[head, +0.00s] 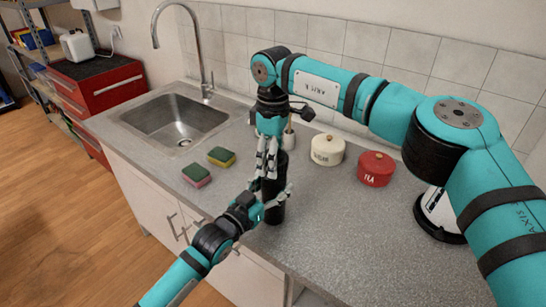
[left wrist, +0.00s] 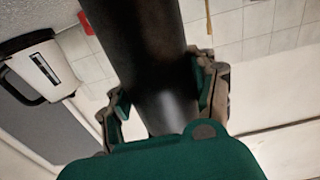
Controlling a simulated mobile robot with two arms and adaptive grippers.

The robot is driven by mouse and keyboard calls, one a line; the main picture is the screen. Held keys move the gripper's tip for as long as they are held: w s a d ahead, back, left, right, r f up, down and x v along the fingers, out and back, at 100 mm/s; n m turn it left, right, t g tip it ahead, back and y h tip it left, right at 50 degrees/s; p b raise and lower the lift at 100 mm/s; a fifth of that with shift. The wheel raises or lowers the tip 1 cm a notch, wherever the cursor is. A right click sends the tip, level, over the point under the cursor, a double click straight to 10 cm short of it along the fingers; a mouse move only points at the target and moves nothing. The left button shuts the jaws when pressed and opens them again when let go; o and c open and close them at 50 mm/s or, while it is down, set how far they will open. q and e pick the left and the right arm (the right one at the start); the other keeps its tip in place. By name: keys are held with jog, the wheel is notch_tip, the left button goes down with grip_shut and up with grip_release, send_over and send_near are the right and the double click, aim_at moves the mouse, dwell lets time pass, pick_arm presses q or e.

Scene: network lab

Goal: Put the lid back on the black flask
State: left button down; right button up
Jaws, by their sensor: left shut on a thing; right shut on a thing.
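The black flask (head: 275,211) stands upright on the grey counter, near its front edge. My left gripper (head: 276,196) is shut around its body from the front left. In the left wrist view the dark flask (left wrist: 150,50) runs between the two fingers of my left gripper (left wrist: 163,98). My right gripper (head: 268,163) points down from above at the top of the flask and is shut on the dark lid there. The fingers largely hide the lid, so I cannot tell whether it is seated on the flask or just above it.
A cream jar (head: 327,151) and a red jar (head: 375,170) stand right of the flask. Two sponges (head: 196,174) (head: 221,157) lie to the left, by the sink (head: 172,122). A white kettle (head: 440,212) is partly behind my right arm. The front right counter is clear.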

jog(key=shift+w+m, duration=0.1)
jog(key=shift+m, duration=0.6)
jog(key=o, duration=1.1)
jog(key=shift+r, duration=0.1)
jog(key=shift+r, duration=2.2)
jog(key=shift+c, duration=0.6)
